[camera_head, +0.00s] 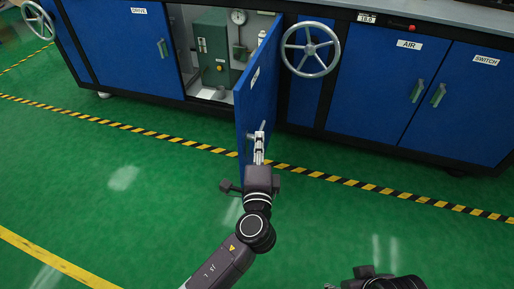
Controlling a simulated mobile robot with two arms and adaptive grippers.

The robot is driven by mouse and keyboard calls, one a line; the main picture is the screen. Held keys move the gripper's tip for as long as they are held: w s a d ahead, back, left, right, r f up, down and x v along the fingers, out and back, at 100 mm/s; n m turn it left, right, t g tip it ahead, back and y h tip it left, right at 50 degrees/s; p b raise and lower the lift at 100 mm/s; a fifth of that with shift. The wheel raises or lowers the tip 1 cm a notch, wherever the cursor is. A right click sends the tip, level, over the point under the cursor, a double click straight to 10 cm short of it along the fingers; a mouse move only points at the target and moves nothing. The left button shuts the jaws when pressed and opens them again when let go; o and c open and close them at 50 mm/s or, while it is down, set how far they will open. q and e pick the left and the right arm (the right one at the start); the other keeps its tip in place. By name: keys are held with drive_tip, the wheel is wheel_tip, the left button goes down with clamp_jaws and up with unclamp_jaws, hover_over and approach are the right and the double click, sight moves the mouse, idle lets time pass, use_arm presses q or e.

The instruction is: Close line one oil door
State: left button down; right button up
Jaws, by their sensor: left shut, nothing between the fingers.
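The blue oil door (258,95) stands open, swung outward from the machine cabinet and seen nearly edge-on, with a small label near its top. Behind it the compartment (205,18) shows a green unit (213,50) with a gauge above it. My left gripper (259,141) is shut and empty, at the lower part of the door near its handle (249,136). Its fingers overlap the door in the picture; I cannot tell whether they touch it. My right arm shows only partly at the bottom right, and its fingertips are not clear.
The closed AIR door (385,75) and SWITCH door (465,110) are at the right, the closed DRIVE door (125,45) at the left. A handwheel (310,50) projects right of the open door. Yellow-black tape (120,126) crosses the green floor, which is otherwise clear.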

use_arm(q)
drive_tip(key=w+a, duration=0.4)
drive_tip(key=w, duration=0.2)
idle(0.4)
